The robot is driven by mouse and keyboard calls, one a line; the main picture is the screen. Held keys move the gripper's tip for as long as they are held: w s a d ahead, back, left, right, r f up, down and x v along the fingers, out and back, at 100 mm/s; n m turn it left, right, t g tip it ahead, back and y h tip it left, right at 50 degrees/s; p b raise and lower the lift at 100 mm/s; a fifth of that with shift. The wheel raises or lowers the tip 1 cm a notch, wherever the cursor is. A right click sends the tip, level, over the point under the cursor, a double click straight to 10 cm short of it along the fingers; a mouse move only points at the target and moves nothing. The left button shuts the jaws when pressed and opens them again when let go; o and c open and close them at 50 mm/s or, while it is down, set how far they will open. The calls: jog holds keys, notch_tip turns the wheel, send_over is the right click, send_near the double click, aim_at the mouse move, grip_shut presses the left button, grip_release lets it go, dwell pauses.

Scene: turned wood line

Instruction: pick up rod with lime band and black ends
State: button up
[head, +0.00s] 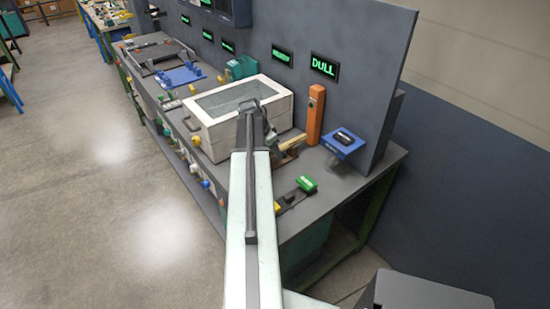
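I cannot make out for certain a rod with a lime band and black ends. A tan, rod-like piece (293,143) lies just right of my gripper, on something dark and partly hidden by it; no lime band can be made out on it. My gripper (268,134) is at the far end of my pale arm, in front of the right end of a white box. It is seen from behind, so its fingertips and anything between them are hidden.
The white box (207,139) with a dark top window stands on the grey bench (318,205). An orange post (316,115), a blue stand (343,151) and a black-and-green item (306,184) are to the right. Blue fixtures (181,76) lie farther back. Open floor (90,200) is at left.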

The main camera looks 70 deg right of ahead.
jog(key=shift+r, duration=0.1)
jog(key=shift+c, duration=1)
grip_shut()
jog(key=shift+r, duration=0.1)
